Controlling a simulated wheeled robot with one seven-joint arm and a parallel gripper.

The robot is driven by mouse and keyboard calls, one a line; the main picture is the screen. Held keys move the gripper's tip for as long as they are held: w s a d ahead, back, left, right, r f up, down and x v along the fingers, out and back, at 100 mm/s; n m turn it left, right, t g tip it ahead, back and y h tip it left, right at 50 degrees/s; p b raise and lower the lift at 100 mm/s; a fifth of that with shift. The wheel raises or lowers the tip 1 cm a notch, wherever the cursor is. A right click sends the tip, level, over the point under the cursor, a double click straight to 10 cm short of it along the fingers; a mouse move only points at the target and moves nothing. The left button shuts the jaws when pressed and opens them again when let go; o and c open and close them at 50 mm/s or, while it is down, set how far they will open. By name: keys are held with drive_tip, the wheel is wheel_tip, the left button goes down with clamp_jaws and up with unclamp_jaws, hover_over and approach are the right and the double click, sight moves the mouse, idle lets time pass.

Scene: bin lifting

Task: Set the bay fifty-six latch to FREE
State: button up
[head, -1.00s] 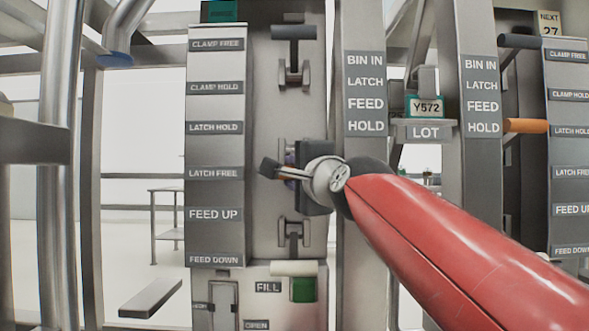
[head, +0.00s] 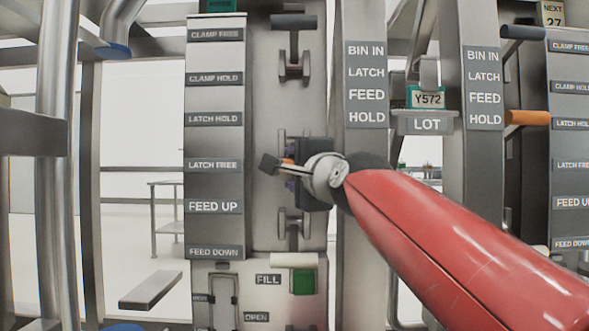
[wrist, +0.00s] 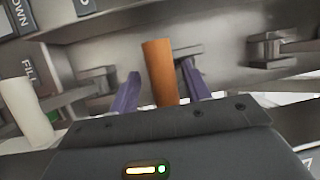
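The orange latch handle (head: 287,161) is on the left column's slotted panel, about level with the LATCH FREE label (head: 212,165) in the head view. My gripper (head: 289,172) is at this handle, at the end of my red arm. In the wrist view the orange handle (wrist: 159,72) stands between the two purple fingers of my gripper (wrist: 160,78). The fingers are apart, with a narrow gap showing on each side of the handle. Whether they touch it deeper in is hidden. The LATCH HOLD label (head: 214,119) is higher on the same plate. No bay number is readable.
A dark handle (head: 294,22) is above on the panel, and a pale handle (head: 294,260) below, by the FILL label (head: 268,280). A neighbouring orange handle (head: 527,118) is at right. A post (head: 366,200) stands close beside my gripper.

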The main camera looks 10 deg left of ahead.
drive_tip(key=b+v, duration=0.1)
drive_tip(key=v, duration=0.6)
drive_tip(key=shift+s+d, duration=0.25)
drive_tip(key=shift+s, duration=0.1)
drive_tip(key=shift+f, duration=0.1)
